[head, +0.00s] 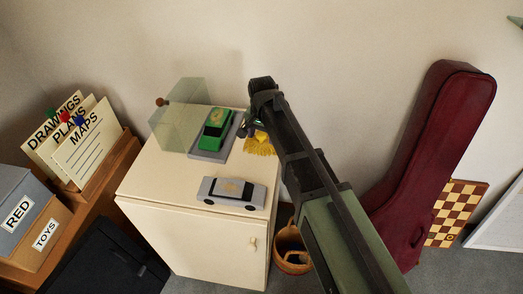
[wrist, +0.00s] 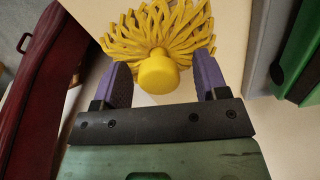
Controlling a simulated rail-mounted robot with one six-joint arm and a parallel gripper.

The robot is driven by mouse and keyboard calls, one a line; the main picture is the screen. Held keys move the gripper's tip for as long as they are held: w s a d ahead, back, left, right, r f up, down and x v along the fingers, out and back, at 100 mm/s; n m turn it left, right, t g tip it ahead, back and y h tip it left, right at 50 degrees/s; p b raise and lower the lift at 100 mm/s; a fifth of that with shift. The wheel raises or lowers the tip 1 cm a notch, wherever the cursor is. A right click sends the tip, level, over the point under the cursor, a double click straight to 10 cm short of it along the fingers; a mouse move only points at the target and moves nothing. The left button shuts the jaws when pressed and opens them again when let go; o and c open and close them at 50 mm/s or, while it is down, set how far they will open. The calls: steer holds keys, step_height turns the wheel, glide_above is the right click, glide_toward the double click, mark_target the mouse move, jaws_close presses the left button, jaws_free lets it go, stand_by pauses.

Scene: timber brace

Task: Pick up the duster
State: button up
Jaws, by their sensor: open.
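The duster (wrist: 158,72) is yellow, with a round knob and a fan of thick strands. In the wrist view it lies between the two purple-padded fingers of my gripper (wrist: 162,68), its strands reaching past the fingertips. My gripper is open. I cannot tell whether either finger touches the duster. In the head view the yellow strands of the duster (head: 260,145) show at the right edge of the cream cabinet top, and my arm hides the rest. My gripper's fingers are mostly hidden there.
A green toy car (head: 216,128) on a grey base and a glass-like cover (head: 180,117) stand left of the duster. A silver toy car (head: 231,192) sits nearer the front of the cabinet (head: 150,185). A dark red instrument case (head: 428,150) leans at right.

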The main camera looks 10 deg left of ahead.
steer(key=shift+r, duration=0.15)
steer(key=shift+c, duration=0.5)
steer(key=c, duration=0.9)
steer(key=shift+r, duration=0.1)
steer(key=shift+c, duration=0.2)
step_height(320, 180, up, 20)
steer(key=p, duration=2)
